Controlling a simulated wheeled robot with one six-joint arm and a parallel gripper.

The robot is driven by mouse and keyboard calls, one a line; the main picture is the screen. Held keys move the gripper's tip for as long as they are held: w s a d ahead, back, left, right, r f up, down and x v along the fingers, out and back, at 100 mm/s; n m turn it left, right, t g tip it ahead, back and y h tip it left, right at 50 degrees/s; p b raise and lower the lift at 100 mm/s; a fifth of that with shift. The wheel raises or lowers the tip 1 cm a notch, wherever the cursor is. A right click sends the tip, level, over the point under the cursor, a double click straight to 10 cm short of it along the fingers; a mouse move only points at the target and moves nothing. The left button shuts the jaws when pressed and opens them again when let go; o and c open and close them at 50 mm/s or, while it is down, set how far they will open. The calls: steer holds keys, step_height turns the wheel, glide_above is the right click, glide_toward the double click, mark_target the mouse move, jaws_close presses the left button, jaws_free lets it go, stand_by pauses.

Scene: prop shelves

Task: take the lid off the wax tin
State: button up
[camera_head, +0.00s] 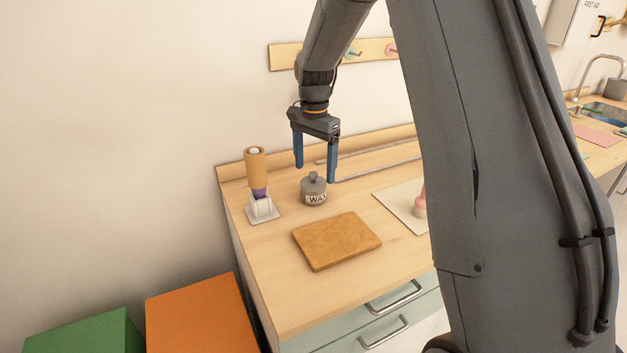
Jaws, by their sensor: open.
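The wax tin (314,198) stands upright on the wooden counter, a small grey round tin with a "WAX" label. Its grey lid (313,182) with a round knob sits on top of it. My gripper (315,173) points down with its two blue fingers apart, and it is empty. In the picture the fingertips appear to either side of the lid's knob, slightly above it. I cannot tell how far the fingers are from the knob in depth.
A brown board (337,240) lies in front of the tin. A tan and purple item on a white stand (262,208) is to the left. A pale mat (397,205) with a pink object (420,205) is to the right, partly hidden by my arm. A rail (375,161) runs behind.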

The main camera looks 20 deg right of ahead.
mark_target(314, 173)
steer(key=shift+a+f+p, duration=0.15)
steer(key=shift+f+p, duration=0.15)
steer(key=shift+f, duration=1.2)
steer(key=shift+c, duration=0.2)
steer(key=c, duration=1.1)
